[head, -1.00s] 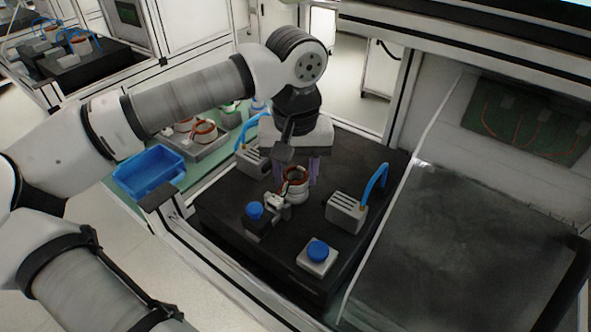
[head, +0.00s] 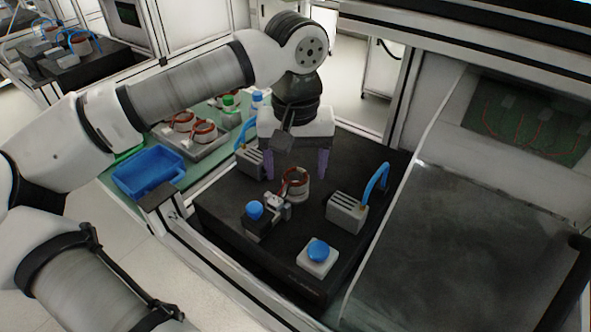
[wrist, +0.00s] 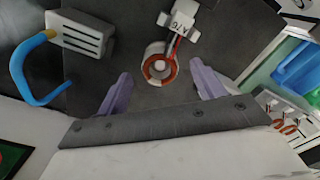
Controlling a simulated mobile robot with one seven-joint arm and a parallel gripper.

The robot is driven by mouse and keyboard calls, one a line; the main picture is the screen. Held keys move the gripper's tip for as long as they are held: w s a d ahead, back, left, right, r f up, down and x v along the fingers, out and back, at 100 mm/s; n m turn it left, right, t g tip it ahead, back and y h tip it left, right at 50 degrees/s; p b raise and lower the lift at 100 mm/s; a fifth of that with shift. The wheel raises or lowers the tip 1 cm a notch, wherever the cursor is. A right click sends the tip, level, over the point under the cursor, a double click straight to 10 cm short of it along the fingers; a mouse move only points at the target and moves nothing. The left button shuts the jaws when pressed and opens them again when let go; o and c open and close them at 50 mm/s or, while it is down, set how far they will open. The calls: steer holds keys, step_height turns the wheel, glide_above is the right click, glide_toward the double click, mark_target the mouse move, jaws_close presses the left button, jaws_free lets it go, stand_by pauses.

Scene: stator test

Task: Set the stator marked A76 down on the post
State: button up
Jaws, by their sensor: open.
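The stator, a pale ring with copper-red windings (head: 295,186), stands upright on the black bench in the head view. It also shows in the wrist view (wrist: 160,64), with red leads running to a white tag whose upside-down marking seems to read 76. Something pale shows inside the ring; I cannot tell the post apart, as the stator hides it. My gripper (head: 296,168) is open and empty, its two purple fingers spread wide above and behind the stator. In the wrist view the fingers (wrist: 163,87) lie either side of the ring, clear of it.
Grey slotted blocks with blue hoses stand right (head: 347,211) and left (head: 249,158). A blue bin (head: 148,172) and a tray of stators (head: 191,145) lie left.

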step_height(320, 180, up, 12)
steer(key=shift+b, duration=0.3)
stand_by(1.6)
